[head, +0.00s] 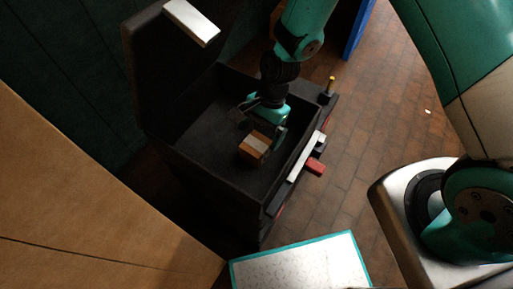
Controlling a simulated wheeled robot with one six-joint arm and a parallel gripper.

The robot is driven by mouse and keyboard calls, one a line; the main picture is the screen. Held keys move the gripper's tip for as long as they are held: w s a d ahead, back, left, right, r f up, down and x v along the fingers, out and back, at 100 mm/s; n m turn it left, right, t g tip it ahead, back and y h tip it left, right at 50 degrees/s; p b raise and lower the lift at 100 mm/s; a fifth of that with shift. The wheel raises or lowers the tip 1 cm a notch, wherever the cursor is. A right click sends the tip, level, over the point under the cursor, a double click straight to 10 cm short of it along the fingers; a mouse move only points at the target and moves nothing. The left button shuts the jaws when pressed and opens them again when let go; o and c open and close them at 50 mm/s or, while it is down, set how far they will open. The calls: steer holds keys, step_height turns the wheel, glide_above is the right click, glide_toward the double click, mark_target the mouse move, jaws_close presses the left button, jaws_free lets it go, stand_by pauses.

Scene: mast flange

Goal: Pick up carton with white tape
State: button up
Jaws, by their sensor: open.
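The carton (254,149) is a small brown box with a band of white tape across its top. It sits inside a dark open chest (205,150), on the chest's floor. My gripper (259,123) reaches down into the chest from above. It is open, just above and beside the carton at its upper right side in the head view. One dark finger shows at the carton's right, and the other is up to the left. I cannot tell whether either finger touches the carton.
The chest's lid (165,60) stands raised at the back left. Its walls surround the gripper, and a red latch (315,167) sticks out at the right. A tan panel (80,200) is at the lower left. Brick-patterned floor (390,100) lies open to the right.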

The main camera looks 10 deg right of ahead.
mark_target(256, 143)
steer(key=x, duration=0.5)
steer(key=shift+s+a+f, duration=0.15)
steer(key=shift+s+f, duration=0.1)
steer(key=shift+c, duration=0.5)
steer(key=c, duration=1.1)
steer(key=shift+r, duration=0.1)
steer(key=shift+c, duration=0.2)
